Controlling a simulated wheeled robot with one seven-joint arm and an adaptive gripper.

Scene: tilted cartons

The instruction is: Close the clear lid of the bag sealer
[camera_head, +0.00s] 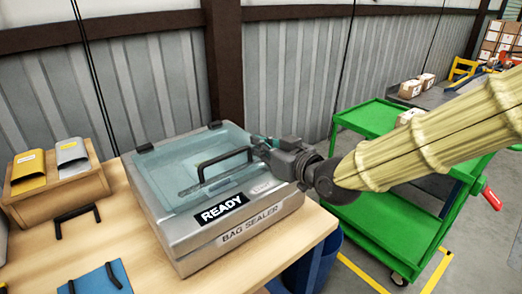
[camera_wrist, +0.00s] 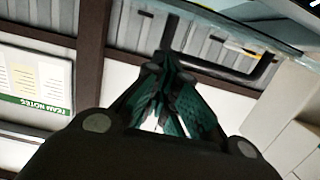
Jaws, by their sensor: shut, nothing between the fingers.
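The bag sealer (camera_head: 215,235) is a grey metal box on the table, with a "READY" label and a "BAG SEALER" label on its front. Its clear lid (camera_head: 175,172) lies flat or nearly flat over the top, hinged at the back. I cannot tell whether it is fully seated. A black handle (camera_head: 203,172) stands on the lid, and a black bar that looks like it shows in the wrist view (camera_wrist: 262,72). My gripper (camera_head: 256,142) is shut and empty at the sealer's right side, close to the handle's right end. Its closed fingers fill the middle of the wrist view (camera_wrist: 170,70).
A wooden holder (camera_head: 60,195) with yellow and grey pouches stands left of the sealer. A blue item (camera_head: 105,280) with a black handle lies at the front left. A green cart (camera_head: 375,225) stands to the right, beyond the table edge. A corrugated wall is behind.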

